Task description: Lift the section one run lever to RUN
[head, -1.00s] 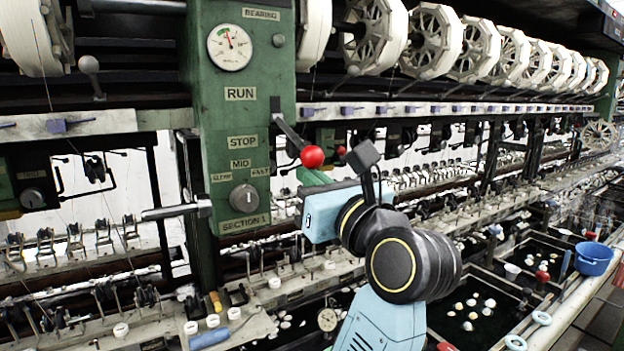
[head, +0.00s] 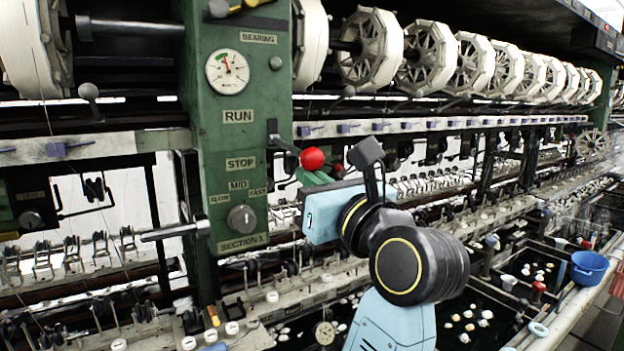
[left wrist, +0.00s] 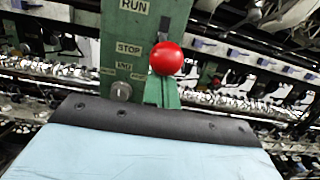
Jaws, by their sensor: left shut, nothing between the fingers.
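The section one run lever is a dark arm (head: 284,146) with a red ball knob (head: 312,159) on the right side of the green column (head: 215,160). It slopes down to the right, its knob about level with the STOP label (head: 240,163) and below the RUN label (head: 238,116). The knob also shows in the left wrist view (left wrist: 166,58). My left gripper (head: 315,178) is shut and empty, its green fingers right under the knob. They appear to touch it, but the contact is partly hidden. My right gripper is not in view.
A pressure gauge (head: 227,73) and a grey speed knob (head: 242,219) sit on the column. A metal bar (head: 175,232) sticks out to its left. White reels (head: 372,50) run along the top. A blue bucket (head: 589,268) stands by the basins at right.

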